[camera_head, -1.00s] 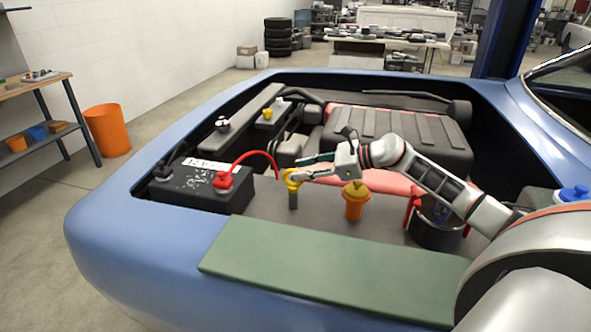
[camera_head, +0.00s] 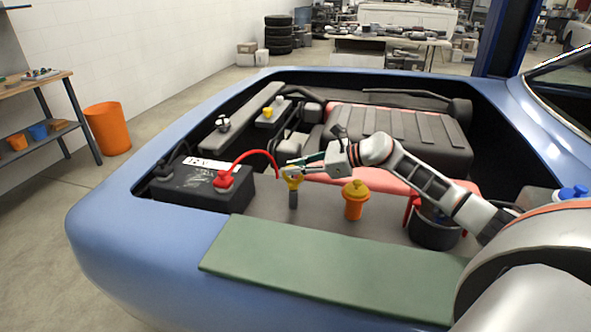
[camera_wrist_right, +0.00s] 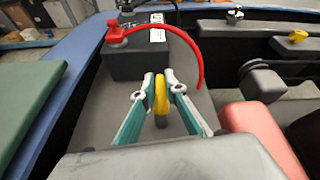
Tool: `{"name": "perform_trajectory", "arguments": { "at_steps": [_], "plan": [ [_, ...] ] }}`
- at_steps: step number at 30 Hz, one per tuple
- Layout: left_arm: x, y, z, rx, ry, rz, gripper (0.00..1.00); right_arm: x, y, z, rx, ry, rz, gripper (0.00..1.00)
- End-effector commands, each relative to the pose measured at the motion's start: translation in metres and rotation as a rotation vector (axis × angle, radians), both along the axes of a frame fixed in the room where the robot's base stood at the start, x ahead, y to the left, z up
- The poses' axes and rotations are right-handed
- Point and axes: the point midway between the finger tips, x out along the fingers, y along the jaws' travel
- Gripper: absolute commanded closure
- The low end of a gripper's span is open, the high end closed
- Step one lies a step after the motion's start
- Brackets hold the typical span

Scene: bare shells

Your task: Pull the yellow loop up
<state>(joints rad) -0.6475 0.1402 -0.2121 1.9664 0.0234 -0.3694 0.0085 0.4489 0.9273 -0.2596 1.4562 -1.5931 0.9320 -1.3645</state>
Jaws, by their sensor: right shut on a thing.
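The yellow loop (camera_head: 291,181) stands on a dark upright tube in the engine bay, just right of the black battery. In the right wrist view the yellow loop (camera_wrist_right: 161,95) sits between the two fingertips, seen nearly edge-on. My right gripper (camera_head: 288,172) reaches in from the right and is shut on the loop. In the right wrist view the fingers of my right gripper (camera_wrist_right: 161,88) press it from both sides. My left gripper is not in view.
The black battery (camera_head: 195,190) with a red cable (camera_head: 250,153) arching toward the loop stands close left. An orange cap (camera_head: 354,200) stands to the right. A green mat (camera_head: 325,268) covers the front edge. A dark bucket (camera_head: 433,230) stands under my right forearm.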

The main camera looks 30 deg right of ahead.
Motion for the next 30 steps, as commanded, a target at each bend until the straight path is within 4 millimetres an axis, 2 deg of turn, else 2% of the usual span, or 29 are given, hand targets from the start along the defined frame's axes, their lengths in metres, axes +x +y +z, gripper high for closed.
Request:
{"name": "perform_trajectory", "arguments": {
  "at_steps": [1, 3, 6, 10, 14, 23, 24, 25, 30],
  "plan": [
    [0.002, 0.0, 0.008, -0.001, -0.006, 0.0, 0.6, 0.001, -0.001, 0.022, -0.005, -0.013, 0.002, 1.0],
    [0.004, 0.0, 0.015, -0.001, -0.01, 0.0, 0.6, 0.001, -0.001, 0.043, -0.007, -0.016, 0.002, 1.0],
    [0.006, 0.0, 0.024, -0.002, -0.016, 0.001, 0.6, 0.001, -0.001, 0.071, -0.006, -0.016, 0.001, 1.0],
    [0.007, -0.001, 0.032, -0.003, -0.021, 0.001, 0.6, 0.001, -0.001, 0.094, -0.003, -0.013, 0.002, 1.0],
    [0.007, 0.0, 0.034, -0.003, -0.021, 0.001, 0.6, 0.001, 0.0, 0.103, -0.002, -0.01, 0.001, 1.0],
    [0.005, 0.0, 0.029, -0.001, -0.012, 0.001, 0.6, 0.001, 0.0, 0.105, -0.001, -0.013, 0.0, 1.0],
    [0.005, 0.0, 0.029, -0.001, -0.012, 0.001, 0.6, 0.001, -0.001, 0.105, -0.001, -0.014, 0.001, 0.78],
    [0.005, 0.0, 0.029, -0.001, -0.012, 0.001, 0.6, 0.001, -0.001, 0.105, -0.001, -0.014, 0.001, 0.71],
    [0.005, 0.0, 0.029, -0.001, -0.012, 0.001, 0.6, 0.001, -0.001, 0.103, -0.001, -0.009, 0.0, 0.71]
  ]
}}
